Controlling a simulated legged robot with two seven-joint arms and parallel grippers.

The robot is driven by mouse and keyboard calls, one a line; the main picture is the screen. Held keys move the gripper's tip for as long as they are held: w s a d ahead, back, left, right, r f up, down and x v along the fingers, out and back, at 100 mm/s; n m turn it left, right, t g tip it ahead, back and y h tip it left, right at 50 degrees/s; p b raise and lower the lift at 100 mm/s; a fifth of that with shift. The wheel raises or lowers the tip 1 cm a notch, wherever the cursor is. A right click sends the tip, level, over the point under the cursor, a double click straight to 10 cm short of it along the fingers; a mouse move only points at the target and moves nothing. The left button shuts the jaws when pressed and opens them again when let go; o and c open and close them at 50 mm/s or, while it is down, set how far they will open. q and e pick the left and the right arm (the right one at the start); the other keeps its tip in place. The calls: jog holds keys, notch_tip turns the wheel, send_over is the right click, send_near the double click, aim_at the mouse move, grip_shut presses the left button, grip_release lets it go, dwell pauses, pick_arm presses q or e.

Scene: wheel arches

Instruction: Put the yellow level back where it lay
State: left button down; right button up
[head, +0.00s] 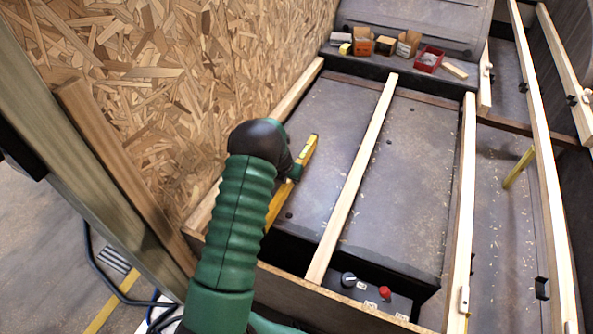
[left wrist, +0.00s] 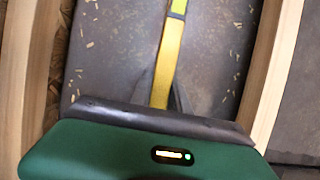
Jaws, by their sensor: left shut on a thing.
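The yellow level (head: 308,152) is a long narrow bar. In the head view it slants over the grey panel between the left wooden rail and the middle one. My left gripper (head: 294,174) is shut on it; my green sleeved arm hides part of the bar. In the left wrist view the level (left wrist: 167,62) runs away from my gripper (left wrist: 162,100), with a bright green-yellow vial near its far end. I cannot tell whether the level touches the panel. My right gripper is not in view.
Pale wooden rails, one in the middle (head: 352,182), divide the grey panels (head: 402,178). A chipboard wall (head: 190,80) rises at left. Small boxes and a red tray (head: 429,60) stand at the back. A control box with a red button (head: 384,292) sits at the front. A yellow bar (head: 519,167) is at right.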

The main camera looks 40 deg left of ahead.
pick_arm(q)
jog(key=w+a+b, duration=0.1)
jog(key=w, duration=0.1)
jog(key=w+a+f+b, duration=0.1)
jog(key=w+a, duration=0.1)
jog(key=w+a+f+b, duration=0.1)
jog(key=w+a, duration=0.1)
jog(key=shift+w+f, duration=0.25)
jog(key=shift+w+a+r+b, duration=0.15)
jog(key=shift+w+b, duration=0.1)
jog(key=shift+w, duration=0.25)
jog(key=shift+w+a+r+b, duration=0.1)
jog(key=shift+w+b, duration=0.1)
jog(key=shift+w, duration=0.25)
jog(key=shift+w+r, duration=0.15)
jog(key=shift+w, duration=0.15)
notch_tip(320, 180, down, 4)
jog(key=b, duration=0.3)
jog(key=shift+a+r, duration=0.15)
jog(key=c, duration=1.3)
grip_release()
jog(key=shift+o, duration=0.2)
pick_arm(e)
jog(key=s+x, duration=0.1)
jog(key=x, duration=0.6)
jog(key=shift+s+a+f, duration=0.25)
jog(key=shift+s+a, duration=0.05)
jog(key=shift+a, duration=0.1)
